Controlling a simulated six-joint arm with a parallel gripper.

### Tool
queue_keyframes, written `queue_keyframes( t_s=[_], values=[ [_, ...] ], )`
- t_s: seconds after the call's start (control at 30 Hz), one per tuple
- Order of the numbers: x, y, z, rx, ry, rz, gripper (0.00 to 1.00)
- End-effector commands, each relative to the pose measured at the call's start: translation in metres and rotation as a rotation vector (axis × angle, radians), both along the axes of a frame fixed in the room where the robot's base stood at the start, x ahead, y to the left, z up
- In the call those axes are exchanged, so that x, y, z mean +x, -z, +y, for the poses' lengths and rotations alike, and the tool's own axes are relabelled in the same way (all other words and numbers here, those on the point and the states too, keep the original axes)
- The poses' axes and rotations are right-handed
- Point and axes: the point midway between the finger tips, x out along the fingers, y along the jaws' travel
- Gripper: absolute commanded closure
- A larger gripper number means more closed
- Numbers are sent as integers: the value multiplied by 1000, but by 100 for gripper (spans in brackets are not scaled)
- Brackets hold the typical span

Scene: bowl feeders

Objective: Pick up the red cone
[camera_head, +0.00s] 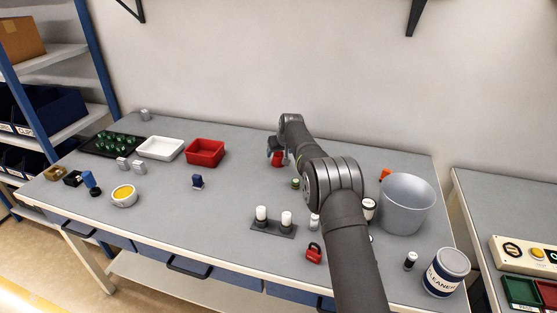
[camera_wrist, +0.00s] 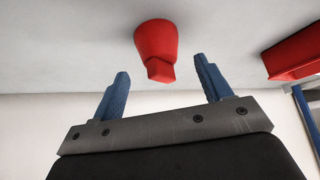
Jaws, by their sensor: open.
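The red cone (camera_wrist: 155,42) shows in the wrist view as a tapered red piece with a blocky narrow end. It appears in line with the gap between the two blue fingers of my gripper (camera_wrist: 161,68), which are spread apart. I cannot tell whether the fingers touch it. In the head view my gripper (camera_head: 277,151) hangs low over the back middle of the table, and the red cone (camera_head: 278,160) shows just under it, partly covered by the fingers.
A red tray (camera_head: 205,146) and a white tray (camera_head: 160,142) stand to the left. A small green-topped item (camera_head: 296,183), a dark holder (camera_head: 273,229) with white cylinders and a red padlock (camera_head: 314,253) are nearer.

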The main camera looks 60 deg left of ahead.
Motion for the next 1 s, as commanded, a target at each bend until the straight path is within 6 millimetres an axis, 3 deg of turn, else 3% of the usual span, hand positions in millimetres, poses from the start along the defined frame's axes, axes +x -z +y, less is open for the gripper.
queue_keyframes(
  t_s=[0.2, 0.57, 0.83, 1.0],
  values=[
    [2, 20, 12, 0, 0, 0, 29],
    [3, 25, 15, 0, 0, 0, 29],
    [3, 25, 15, 0, 0, 0, 77],
    [3, 24, 15, 1, 0, 0, 77]
  ],
)
